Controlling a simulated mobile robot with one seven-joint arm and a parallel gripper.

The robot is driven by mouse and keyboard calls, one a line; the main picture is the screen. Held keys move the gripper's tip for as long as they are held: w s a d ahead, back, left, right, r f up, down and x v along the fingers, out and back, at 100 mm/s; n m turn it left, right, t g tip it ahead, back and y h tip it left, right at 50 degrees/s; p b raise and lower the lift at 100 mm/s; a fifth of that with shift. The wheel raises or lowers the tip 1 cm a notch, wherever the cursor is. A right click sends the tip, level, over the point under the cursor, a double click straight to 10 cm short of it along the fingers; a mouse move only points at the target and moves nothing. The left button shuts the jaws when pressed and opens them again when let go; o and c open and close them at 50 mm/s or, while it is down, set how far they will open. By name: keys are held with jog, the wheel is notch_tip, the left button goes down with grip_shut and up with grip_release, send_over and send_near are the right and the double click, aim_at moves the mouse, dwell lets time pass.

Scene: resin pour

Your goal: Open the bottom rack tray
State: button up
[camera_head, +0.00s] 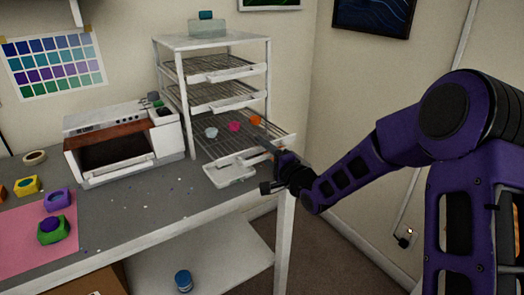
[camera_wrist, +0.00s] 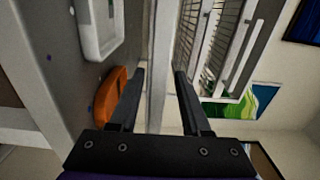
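The bottom rack tray (camera_head: 243,143) is a wire shelf in a white frame. It juts out in front of the white rack (camera_head: 178,97), further than the trays above it. A white cup, a pink piece and an orange piece sit on it. My gripper (camera_head: 266,167) is beside the tray's front right corner. In the wrist view my gripper (camera_wrist: 160,100) is open, with a pale bar (camera_wrist: 157,75) showing in the gap. I cannot tell whether the fingers touch it.
Two upper trays (camera_head: 223,74) (camera_head: 223,104) stay inside the rack. A white machine (camera_head: 124,137) stands left of the rack on the grey table (camera_head: 150,205). An orange rounded thing (camera_wrist: 111,95) is close to the left finger. The floor right of the table is clear.

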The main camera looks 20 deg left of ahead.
jog(key=shift+f, duration=0.1)
jog(key=p+v, duration=0.1)
jog(key=v, duration=1.6)
jog(key=shift+d, duration=0.25)
jog(key=shift+s, duration=0.1)
